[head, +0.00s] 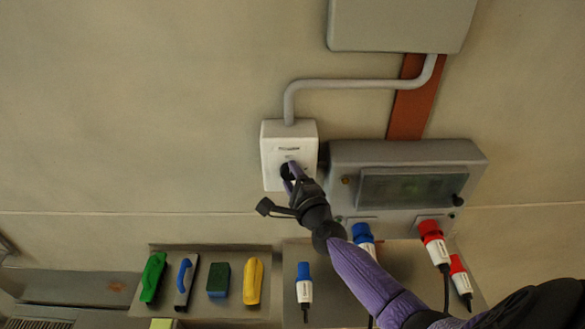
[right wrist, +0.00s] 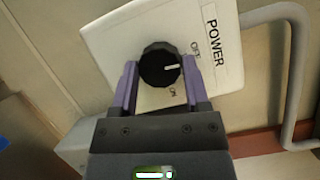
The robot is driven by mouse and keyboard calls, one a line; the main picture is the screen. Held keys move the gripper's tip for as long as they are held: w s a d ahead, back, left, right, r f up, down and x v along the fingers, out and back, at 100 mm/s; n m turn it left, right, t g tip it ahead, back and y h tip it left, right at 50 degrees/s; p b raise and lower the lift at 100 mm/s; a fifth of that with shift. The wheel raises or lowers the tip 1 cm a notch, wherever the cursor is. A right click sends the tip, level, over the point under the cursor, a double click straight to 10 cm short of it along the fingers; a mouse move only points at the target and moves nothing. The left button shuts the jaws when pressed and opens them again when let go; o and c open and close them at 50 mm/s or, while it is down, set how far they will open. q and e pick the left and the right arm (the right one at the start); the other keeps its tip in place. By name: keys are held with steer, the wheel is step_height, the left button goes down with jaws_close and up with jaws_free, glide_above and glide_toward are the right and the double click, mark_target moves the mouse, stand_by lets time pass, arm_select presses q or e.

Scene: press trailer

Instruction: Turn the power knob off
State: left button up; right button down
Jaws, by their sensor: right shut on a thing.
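The power knob (right wrist: 159,66) is round and black with a white pointer line, on a white box (right wrist: 115,35) marked POWER. In the right wrist view its pointer aims right, between the OFF mark and the ON mark, a little nearer OFF. My right gripper (right wrist: 162,85) has one finger on each side of the knob and is shut on it. In the head view the white box (head: 275,140) is on the wall and my right gripper (head: 290,172) reaches its front, hiding most of the knob. My left gripper is not in view.
A grey panel with a dark window (head: 470,170) is right of the box. A grey conduit (head: 350,84) runs from the box top to a cabinet (head: 400,25). Blue and red plugs (head: 431,240) sit below. Brushes and blocks (head: 254,281) are on a lower board.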

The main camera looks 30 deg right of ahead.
steer(key=shift+n+p, duration=0.3)
stand_by(0.4)
steer(key=shift+c, duration=0.4)
jaws_free()
steer(key=shift+s+a, duration=0.1)
steer(key=shift+s, duration=0.25)
steer(key=s+a, duration=0.1)
steer(key=s, duration=0.8)
steer(key=shift+a+p, duration=0.25)
steer(key=shift+p, duration=0.2)
